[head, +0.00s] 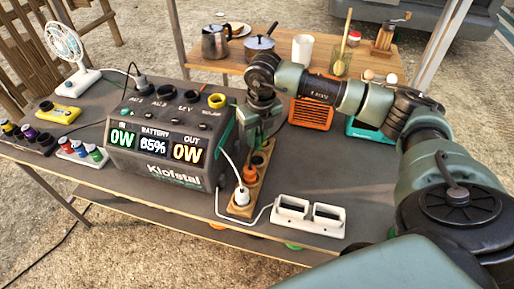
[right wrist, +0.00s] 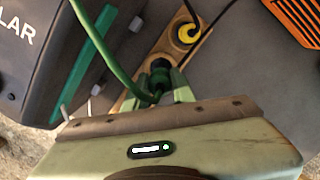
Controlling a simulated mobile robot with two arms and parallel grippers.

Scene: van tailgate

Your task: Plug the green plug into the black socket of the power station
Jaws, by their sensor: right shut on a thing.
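The power station (head: 160,150) stands in the middle of the table with a row of round sockets on its top. One dark socket (head: 191,97) is near a yellow-ringed one (head: 217,101); a cord's plug sits at the row's left end. My right gripper (head: 258,143) points down over the wooden plug holder, right of the station. In the right wrist view it is shut on the green plug (right wrist: 159,70), whose green cable curves up left. The plug is at the holder (right wrist: 137,70); I cannot tell whether it is clear of it. My left gripper is not in view.
A white plug (head: 242,196) and an orange plug (head: 249,175) stand in the holder. A white double-slot box (head: 307,214) lies front right. An orange device (head: 311,114) stands behind my right arm. A fan (head: 68,48) and small bottles are at left.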

